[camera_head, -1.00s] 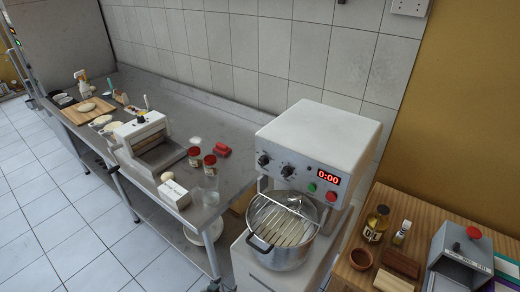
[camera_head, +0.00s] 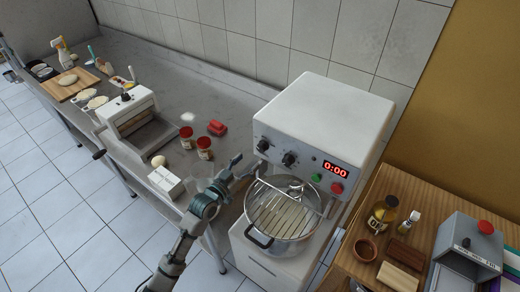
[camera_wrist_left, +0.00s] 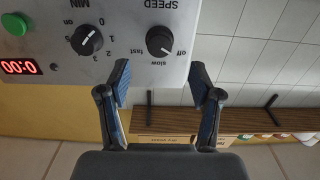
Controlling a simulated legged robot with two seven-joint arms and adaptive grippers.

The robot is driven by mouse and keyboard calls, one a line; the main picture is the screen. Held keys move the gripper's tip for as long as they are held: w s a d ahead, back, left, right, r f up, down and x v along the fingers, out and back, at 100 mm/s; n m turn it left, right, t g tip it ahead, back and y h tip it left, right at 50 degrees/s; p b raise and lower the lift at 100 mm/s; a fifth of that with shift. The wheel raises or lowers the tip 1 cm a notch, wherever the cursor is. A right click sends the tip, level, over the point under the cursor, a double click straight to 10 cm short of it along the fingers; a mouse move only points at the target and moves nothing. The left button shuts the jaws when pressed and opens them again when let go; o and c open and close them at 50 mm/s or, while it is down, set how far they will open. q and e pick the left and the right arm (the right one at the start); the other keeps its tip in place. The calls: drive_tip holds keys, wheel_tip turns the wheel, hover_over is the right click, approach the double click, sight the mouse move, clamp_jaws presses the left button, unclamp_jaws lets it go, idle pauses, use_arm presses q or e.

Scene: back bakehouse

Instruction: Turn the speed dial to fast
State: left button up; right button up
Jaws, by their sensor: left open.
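The white mixer (camera_head: 325,115) has a control panel on its front. The black speed dial (camera_head: 263,145) is the left knob of the panel. In the left wrist view, upside down, the speed dial (camera_wrist_left: 160,40) has labels off, slow and fast around it, and its white pointer mark appears to lie towards off. My left gripper (camera_head: 246,168) is just left of and below the dial. In the left wrist view my left gripper (camera_wrist_left: 161,82) is open and empty, its fingertips short of the dial and either side of it. My right gripper is not in view.
The MIN dial (camera_head: 290,158) sits beside the speed dial, then a green button (camera_head: 316,178), a red button (camera_head: 337,188) and a display (camera_head: 335,170) reading 0:00. A bowl with a wire guard (camera_head: 285,208) is below. Jars (camera_head: 205,148) stand on the steel bench to the left.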

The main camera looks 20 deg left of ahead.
sight(260, 150)
use_arm(q)
drive_tip(key=x, duration=0.7)
drive_tip(key=shift+w, duration=0.1)
drive_tip(key=shift+w+d, duration=0.35)
drive_tip(key=shift+d, duration=0.05)
drive_tip(key=shift+a, duration=0.25)
drive_tip(key=c, duration=0.6)
drive_tip(key=shift+s, duration=0.1)
drive_tip(key=c, duration=0.5)
